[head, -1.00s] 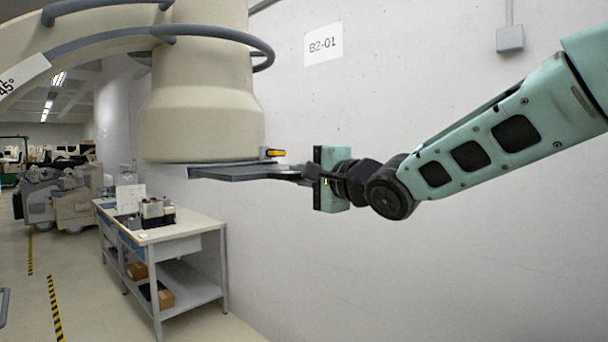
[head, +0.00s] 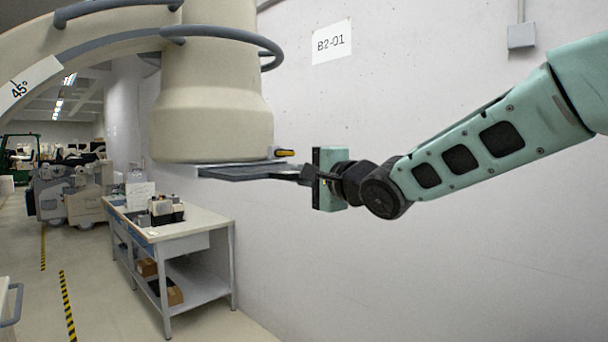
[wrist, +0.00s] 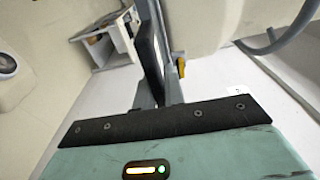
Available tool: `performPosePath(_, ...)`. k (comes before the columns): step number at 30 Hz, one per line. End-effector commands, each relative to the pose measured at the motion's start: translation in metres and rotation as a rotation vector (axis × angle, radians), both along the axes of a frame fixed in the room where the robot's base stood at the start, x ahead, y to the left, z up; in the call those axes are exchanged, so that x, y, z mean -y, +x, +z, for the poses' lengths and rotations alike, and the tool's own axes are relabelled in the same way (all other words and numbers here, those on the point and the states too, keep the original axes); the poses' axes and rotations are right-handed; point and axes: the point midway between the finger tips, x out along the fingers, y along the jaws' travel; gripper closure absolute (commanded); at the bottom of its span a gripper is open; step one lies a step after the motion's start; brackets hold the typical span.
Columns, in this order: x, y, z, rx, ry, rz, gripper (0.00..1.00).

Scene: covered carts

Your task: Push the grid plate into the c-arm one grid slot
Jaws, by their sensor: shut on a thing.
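The grid plate (head: 240,173) is a flat dark grey slab. It lies level under the c-arm's cream detector housing (head: 212,120) in the head view, its right part reaching out past the housing. My gripper (head: 306,174) is shut on the plate's right end. In the wrist view the plate (wrist: 150,45) is a dark slab seen nearly edge-on between my fingers, beside the housing (wrist: 205,22). A yellow latch-like part (head: 285,152) sits at the housing's lower right edge, just above the plate. The slot and how deep the plate sits in it cannot be made out.
A grey-blue tube (head: 225,36) curves around the housing. A white wall with a B2-01 sign (head: 332,42) stands behind my arm. A work table (head: 190,226) with boxes stands below left. A covered cart (head: 85,195) is farther left. The space below the plate is open.

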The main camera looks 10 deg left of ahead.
Motion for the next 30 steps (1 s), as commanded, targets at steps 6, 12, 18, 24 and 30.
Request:
performPosePath(6,-0.005,0.003,0.002,0.003,0.002,0.001,1.0)
performPosePath(12,-0.008,0.006,0.003,0.004,0.003,0.001,1.0)
performPosePath(18,-0.012,0.009,0.002,0.002,0.004,0.001,1.0)
performPosePath(24,-0.016,0.012,0.002,0.002,0.004,0.001,1.0)
performPosePath(30,-0.019,0.014,0.002,0.003,0.003,0.001,1.0)
